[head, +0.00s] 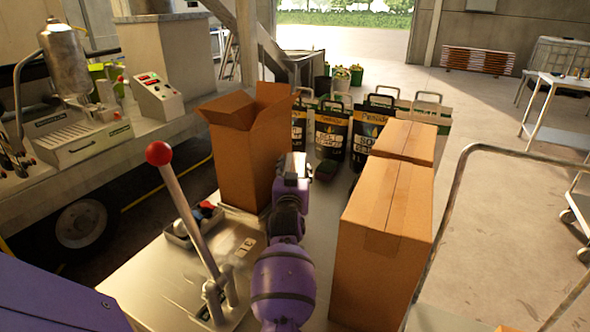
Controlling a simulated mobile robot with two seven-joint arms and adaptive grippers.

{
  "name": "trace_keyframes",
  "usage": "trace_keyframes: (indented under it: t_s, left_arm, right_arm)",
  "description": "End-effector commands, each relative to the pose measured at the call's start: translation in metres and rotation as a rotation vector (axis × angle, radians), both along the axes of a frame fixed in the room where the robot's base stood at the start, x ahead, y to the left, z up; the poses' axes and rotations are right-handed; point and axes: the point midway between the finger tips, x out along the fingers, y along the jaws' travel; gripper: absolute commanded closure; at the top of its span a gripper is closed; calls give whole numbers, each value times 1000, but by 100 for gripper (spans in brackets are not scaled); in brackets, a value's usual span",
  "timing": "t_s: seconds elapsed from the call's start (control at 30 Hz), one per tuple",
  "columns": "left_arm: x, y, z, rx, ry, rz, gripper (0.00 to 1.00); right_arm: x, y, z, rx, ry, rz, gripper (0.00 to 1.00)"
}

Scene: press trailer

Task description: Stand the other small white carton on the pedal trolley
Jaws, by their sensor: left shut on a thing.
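I cannot make out any small white carton in the head view. My left gripper (293,168) is over the far part of the metal bench (140,285), between an open brown box and two taped brown boxes. It points away from me, and its own wrist hides its fingertips. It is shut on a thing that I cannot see. A trolley with a bent metal tube handle (455,190) stands at the right, cut off by the bottom edge; I cannot tell whether it is the pedal trolley. My right gripper is out of view.
The open brown box (250,150) stands left of my gripper; the taped boxes (385,215) (405,140) stand right. A red-knobbed lever (160,153) and a grey tray (185,235) are on the bench. Printed bags (330,132) stand behind. The floor at right is fairly clear.

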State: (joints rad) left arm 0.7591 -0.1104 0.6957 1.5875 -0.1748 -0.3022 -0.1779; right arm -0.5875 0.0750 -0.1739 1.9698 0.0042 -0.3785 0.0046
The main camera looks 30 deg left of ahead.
Motion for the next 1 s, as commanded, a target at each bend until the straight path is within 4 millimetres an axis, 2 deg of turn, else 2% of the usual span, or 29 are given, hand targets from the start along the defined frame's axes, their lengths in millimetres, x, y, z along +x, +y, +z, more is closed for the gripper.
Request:
trace_keyframes:
  t_s: [0.07,0.1,0.23,0.63,0.77,1.0]
  left_arm:
    - [1,0,4,5,-11,0,100]
    - [0,0,-2,0,0,0,50]
    - [0,0,-1,0,0,0,33]
    - [-3,-1,1,0,1,0,33]
    - [-21,-10,-1,0,2,0,33]
    - [-69,-33,-2,0,3,1,33]
  right_arm:
    - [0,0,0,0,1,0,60]
    - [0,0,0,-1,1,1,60]
    - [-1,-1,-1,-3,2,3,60]
    - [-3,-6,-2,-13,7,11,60]
    - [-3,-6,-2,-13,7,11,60]
    - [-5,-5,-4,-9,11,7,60]
